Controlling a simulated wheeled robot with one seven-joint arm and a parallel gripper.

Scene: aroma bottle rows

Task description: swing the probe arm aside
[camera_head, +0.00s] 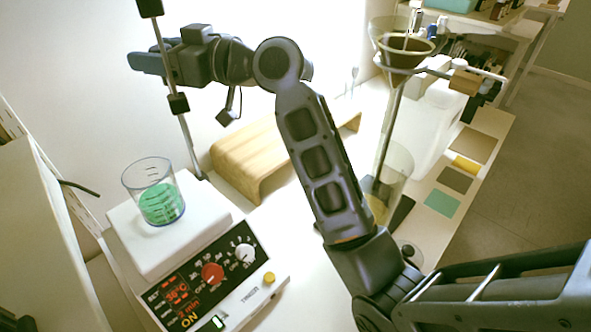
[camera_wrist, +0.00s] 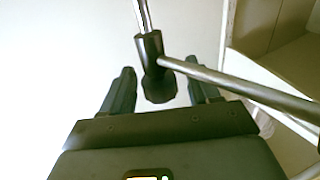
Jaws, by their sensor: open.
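A thin metal rod stand (camera_head: 188,138) rises behind the hotplate, with a black clamp (camera_head: 178,103) on it and a black block (camera_head: 150,7) at its top. My gripper (camera_head: 145,64) is at the rod's upper part, between block and clamp. In the wrist view its two dark fingers (camera_wrist: 160,92) are spread apart. A black clamp piece (camera_wrist: 153,68) shows between them, with a gap on both sides. A metal rod (camera_wrist: 245,88) runs from it to the lower right, and a thinner rod (camera_wrist: 143,14) runs upward. I cannot tell which rod is the probe arm.
A beaker with green liquid (camera_head: 160,203) stands on the white hotplate (camera_head: 140,245), below left of my gripper. A wooden riser (camera_head: 240,155) is behind. A funnel (camera_head: 402,48) on a stand and a glass cylinder (camera_head: 398,165) are right of my arm.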

